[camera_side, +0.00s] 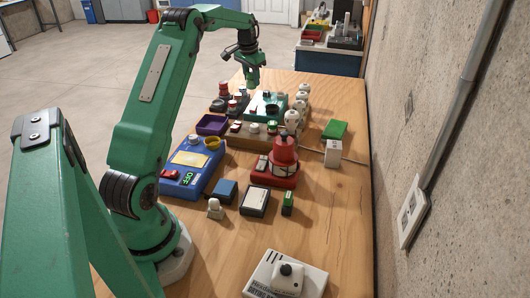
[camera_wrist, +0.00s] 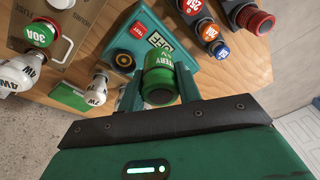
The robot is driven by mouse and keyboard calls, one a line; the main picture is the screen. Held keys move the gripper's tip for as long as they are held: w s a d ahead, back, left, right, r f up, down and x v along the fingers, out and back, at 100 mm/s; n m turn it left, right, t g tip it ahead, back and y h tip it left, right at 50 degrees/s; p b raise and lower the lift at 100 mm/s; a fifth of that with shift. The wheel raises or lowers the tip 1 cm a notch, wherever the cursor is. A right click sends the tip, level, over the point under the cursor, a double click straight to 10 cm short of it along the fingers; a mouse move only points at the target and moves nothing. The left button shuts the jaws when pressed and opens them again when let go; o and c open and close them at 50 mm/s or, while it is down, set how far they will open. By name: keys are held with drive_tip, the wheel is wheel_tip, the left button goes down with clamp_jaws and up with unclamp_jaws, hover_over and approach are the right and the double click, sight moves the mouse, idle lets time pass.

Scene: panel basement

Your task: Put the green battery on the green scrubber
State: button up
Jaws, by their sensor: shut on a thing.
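The green battery (camera_wrist: 160,76) is a cylinder with white lettering, seen in the wrist view between the two fingers of my gripper (camera_wrist: 160,92). My gripper is shut on it. In the side view my gripper (camera_side: 252,82) is raised over the far part of the bench, left of the scrubber; the battery is too small to tell apart there. The green scrubber (camera_side: 334,129) is a flat green block lying on the bench near the right wall. A green flat piece (camera_wrist: 70,97) at the left in the wrist view looks like it, partly hidden by bulbs.
A teal box (camera_wrist: 140,38) with a red TEST button is below the gripper. White bulbs (camera_side: 292,120) stand between it and the scrubber. A white box (camera_side: 333,154) is just in front of the scrubber. A red lamp (camera_side: 284,155) stands nearer. Bare wood (camera_side: 345,200) lies front right.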

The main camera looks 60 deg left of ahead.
drive_tip(key=w+d, duration=0.4)
drive_tip(key=d, duration=0.8)
drive_tip(key=w+d+r+h, duration=0.1)
drive_tip(key=w+d, duration=0.3)
drive_tip(key=d, duration=0.8)
drive_tip(key=w+d, duration=0.5)
drive_tip(key=d, duration=0.6)
approach(328, 130)
drive_tip(key=shift+w+a+f, duration=0.1)
drive_tip(key=shift+w+f, duration=0.15)
drive_tip(key=shift+f, duration=2.2)
drive_tip(key=shift+f, duration=0.2)
drive_tip(key=o, duration=1.1)
drive_tip(key=shift+c, duration=0.2)
drive_tip(key=shift+r, duration=0.15)
